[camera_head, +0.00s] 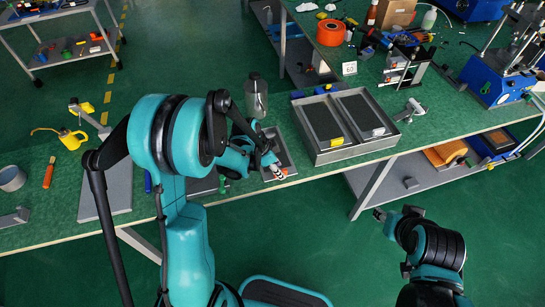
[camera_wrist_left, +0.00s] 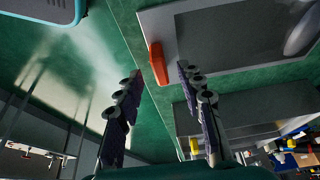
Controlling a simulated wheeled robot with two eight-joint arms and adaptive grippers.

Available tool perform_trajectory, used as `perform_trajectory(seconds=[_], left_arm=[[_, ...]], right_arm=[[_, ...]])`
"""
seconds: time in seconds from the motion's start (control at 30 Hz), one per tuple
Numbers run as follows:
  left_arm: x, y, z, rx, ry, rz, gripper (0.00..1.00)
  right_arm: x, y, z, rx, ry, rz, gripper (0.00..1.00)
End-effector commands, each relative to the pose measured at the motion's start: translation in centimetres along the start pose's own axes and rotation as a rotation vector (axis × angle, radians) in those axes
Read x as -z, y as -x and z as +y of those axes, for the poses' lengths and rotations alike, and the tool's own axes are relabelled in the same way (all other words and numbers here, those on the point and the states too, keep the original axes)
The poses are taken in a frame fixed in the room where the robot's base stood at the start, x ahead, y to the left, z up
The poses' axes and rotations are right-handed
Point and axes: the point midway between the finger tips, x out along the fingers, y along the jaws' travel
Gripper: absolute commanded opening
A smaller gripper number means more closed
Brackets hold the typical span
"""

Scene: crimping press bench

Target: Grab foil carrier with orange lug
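The foil carrier with the orange lug (camera_head: 287,150) is a flat grey tray lying near the front edge of the green bench, partly hidden by my left gripper. Its orange lug (camera_head: 283,173) is at the front edge. In the left wrist view the carrier's grey plate (camera_wrist_left: 225,35) fills the upper right, with the orange lug (camera_wrist_left: 158,62) between the fingertips in the picture. My left gripper (camera_wrist_left: 160,75) is open and empty, pointed at the lug; contact is not visible. It shows over the carrier in the head view (camera_head: 277,170). My right gripper (camera_head: 380,214) is off the bench at right, its finger gap unclear.
A clear bottle (camera_head: 256,97) stands behind the carrier. Another grey plate (camera_head: 117,190) lies left. A blue press (camera_head: 495,80) stands far right.

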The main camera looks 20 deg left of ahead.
Motion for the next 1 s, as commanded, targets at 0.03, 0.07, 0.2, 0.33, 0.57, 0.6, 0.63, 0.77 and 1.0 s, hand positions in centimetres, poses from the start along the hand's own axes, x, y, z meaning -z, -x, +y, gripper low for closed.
perform_trajectory(seconds=[0.03,0.07,0.2,0.33,0.57,0.6,0.63,0.77,1.0], left_arm=[[-0.08,-1.17,-0.03,0.000,-0.001,0.000,0.38],[-0.07,-1.51,-0.03,0.000,-0.001,0.000,0.38],[0.00,-1.90,-0.06,0.001,0.001,0.000,0.38],[0.02,-1.79,-0.05,0.001,0.001,0.000,0.38],[0.02,-1.78,-0.04,0.001,0.001,0.000,0.00],[0.03,-1.78,-0.04,0.001,0.001,0.000,0.00],[0.04,-1.77,-0.05,0.001,0.001,0.001,0.00],[0.04,-1.78,-0.04,0.001,0.001,0.001,0.00],[0.61,-1.13,-0.01,0.001,0.001,0.001,0.00]], right_arm=[[-0.40,-0.54,0.00,0.000,0.000,0.000,0.40],[-0.47,-0.64,0.00,0.000,0.000,0.000,0.40],[-0.48,-0.67,0.00,0.000,0.000,0.000,0.40],[-0.42,-0.59,0.00,0.000,0.000,0.000,0.40],[-0.42,-0.60,0.00,0.000,0.000,0.000,0.40],[-0.42,-0.60,0.00,0.000,0.000,0.000,0.40],[-0.42,-0.60,0.00,0.000,0.000,0.000,0.40],[-0.42,-0.60,0.00,0.000,0.000,0.000,0.40],[-0.07,-0.11,0.00,0.000,0.000,0.000,0.40]])
